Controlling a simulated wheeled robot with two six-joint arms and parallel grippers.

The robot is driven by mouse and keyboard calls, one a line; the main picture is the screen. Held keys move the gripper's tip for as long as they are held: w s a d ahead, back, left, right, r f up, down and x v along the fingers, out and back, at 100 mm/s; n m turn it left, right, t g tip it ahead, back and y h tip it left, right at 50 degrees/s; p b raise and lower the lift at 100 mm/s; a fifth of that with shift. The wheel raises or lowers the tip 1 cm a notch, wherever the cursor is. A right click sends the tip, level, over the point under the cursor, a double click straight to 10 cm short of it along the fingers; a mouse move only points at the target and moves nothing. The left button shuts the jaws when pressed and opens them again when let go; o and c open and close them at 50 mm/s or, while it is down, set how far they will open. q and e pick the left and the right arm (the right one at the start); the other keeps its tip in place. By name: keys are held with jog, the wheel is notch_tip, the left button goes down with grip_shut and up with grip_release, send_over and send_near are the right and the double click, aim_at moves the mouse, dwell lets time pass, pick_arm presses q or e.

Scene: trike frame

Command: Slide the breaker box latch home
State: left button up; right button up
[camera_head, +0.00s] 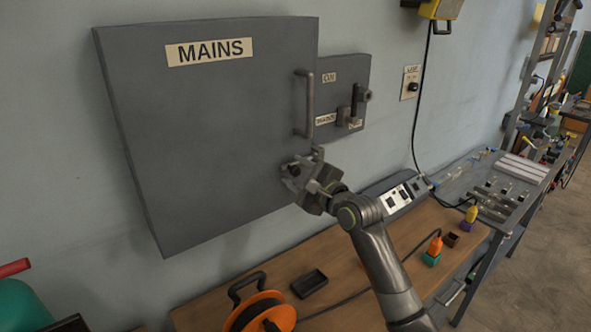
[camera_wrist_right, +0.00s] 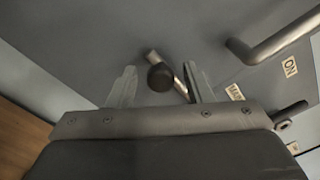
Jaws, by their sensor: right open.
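The grey breaker box (camera_head: 205,120) with the MAINS label hangs on the wall, its door shut. In the right wrist view the latch shows as a dark round knob (camera_wrist_right: 161,77) on a short pale bar (camera_wrist_right: 151,55) against the grey door. My right gripper (camera_head: 307,165) is at the door's lower right corner, below the vertical door handle (camera_head: 304,104). Its fingers (camera_wrist_right: 160,68) are open, one on each side of the knob; I cannot tell whether either touches it. In the head view the gripper largely hides the latch. My left gripper is out of view.
A smaller switch box (camera_head: 350,72) with a lever and ON label is right of the door. Below is a wooden bench (camera_head: 345,250) with an orange cable reel (camera_head: 262,312), a small black tray (camera_head: 309,283) and a power strip. A metal tool tray (camera_head: 465,183) lies right.

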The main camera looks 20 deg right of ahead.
jog(key=shift+w+a, duration=0.15)
jog(key=shift+w, duration=0.2)
jog(key=shift+s, duration=0.1)
grip_shut()
